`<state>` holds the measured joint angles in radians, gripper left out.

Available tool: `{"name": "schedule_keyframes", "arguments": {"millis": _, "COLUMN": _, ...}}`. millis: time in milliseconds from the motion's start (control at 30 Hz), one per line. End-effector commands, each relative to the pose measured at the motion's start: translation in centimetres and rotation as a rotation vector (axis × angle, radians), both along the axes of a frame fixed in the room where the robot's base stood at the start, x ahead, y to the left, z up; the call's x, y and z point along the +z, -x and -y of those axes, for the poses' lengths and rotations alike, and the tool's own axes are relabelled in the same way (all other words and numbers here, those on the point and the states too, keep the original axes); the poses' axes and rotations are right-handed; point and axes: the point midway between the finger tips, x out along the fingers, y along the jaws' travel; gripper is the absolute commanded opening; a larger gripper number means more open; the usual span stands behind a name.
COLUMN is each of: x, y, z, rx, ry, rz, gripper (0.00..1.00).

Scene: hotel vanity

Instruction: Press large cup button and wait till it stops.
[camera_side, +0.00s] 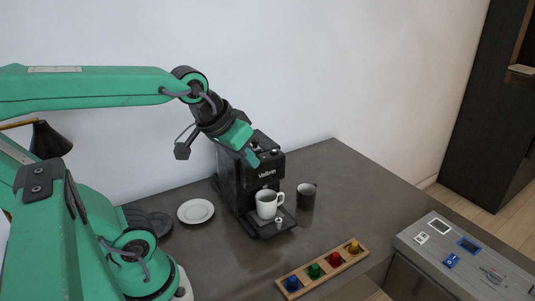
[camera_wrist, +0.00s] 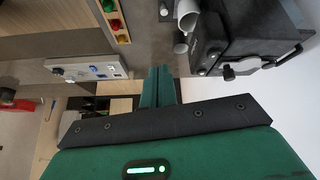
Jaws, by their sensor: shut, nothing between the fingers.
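The black coffee machine (camera_side: 232,185) stands on the dark counter, its front marked with a brand name. It also shows at the upper right of the wrist view (camera_wrist: 240,28). Small round knobs or buttons show on it; I cannot tell which one is the large cup button. A white cup (camera_side: 266,204) stands upright on the drip tray (camera_side: 268,230). My gripper (camera_side: 253,160) is shut and empty, close to the machine's upper front in the side view. In the wrist view its fingers (camera_wrist: 158,70) lie together, left of the machine. I cannot tell whether they touch it.
A dark cup (camera_side: 306,196) stands right of the machine. A white plate (camera_side: 196,211) and dark plates (camera_side: 158,222) lie to its left. A wooden holder (camera_side: 322,270) with several coloured pods lies in front. A grey cabinet top (camera_side: 470,262) with small items is at the right.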

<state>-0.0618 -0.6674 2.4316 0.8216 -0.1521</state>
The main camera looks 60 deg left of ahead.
Motion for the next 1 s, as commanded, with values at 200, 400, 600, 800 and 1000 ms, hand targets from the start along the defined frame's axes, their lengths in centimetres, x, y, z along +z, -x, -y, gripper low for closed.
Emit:
{"name": "schedule_keyframes", "arguments": {"millis": 200, "x": 2.1, "y": -4.4, "z": -2.9, "rx": 0.252, "ry": 0.103, "rz": 0.093, "gripper": 0.00}}
{"name": "schedule_keyframes", "arguments": {"millis": 400, "x": 4.0, "y": -8.3, "z": -6.2, "rx": 0.476, "ry": 0.208, "rz": 0.196, "gripper": 0.00}}
{"name": "schedule_keyframes", "arguments": {"millis": 600, "x": 5.2, "y": -10.7, "z": -8.8, "rx": 0.623, "ry": 0.285, "rz": 0.270, "gripper": 0.00}}
{"name": "schedule_keyframes", "arguments": {"millis": 800, "x": 5.6, "y": -11.5, "z": -9.7, "rx": 0.674, "ry": 0.314, "rz": 0.299, "gripper": 0.00}}
{"name": "schedule_keyframes", "arguments": {"millis": 1000, "x": 5.6, "y": -11.6, "z": -9.7, "rx": 0.676, "ry": 0.316, "rz": 0.300, "gripper": 0.00}}
